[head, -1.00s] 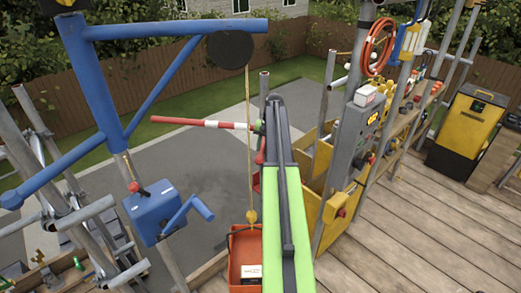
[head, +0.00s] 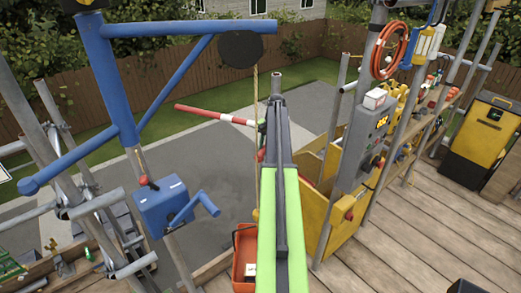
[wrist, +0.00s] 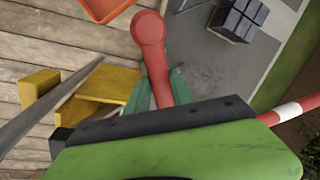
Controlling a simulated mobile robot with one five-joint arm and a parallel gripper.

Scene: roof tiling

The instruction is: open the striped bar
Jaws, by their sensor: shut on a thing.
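The striped bar (head: 215,115), red and white, reaches out left over the grey paving in the head view, its far end slightly higher in the picture. Its right end is hidden behind my arm. In the wrist view, part of the striped bar (wrist: 293,112) shows at the right, beyond my green wrist. My gripper (wrist: 161,85) is shut on a red handle (wrist: 152,45) with a round end, its green fingertips on either side. In the head view my gripper is mostly hidden behind my arm. How the handle joins the bar is hidden.
A rope hoist with a blue frame (head: 112,80) stands left of my arm, and an orange bucket (head: 245,245) hangs below its rope. A yellow box (head: 318,215) and a grey control panel (head: 368,130) stand close on the right. The wooden deck (head: 420,230) is open at the right.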

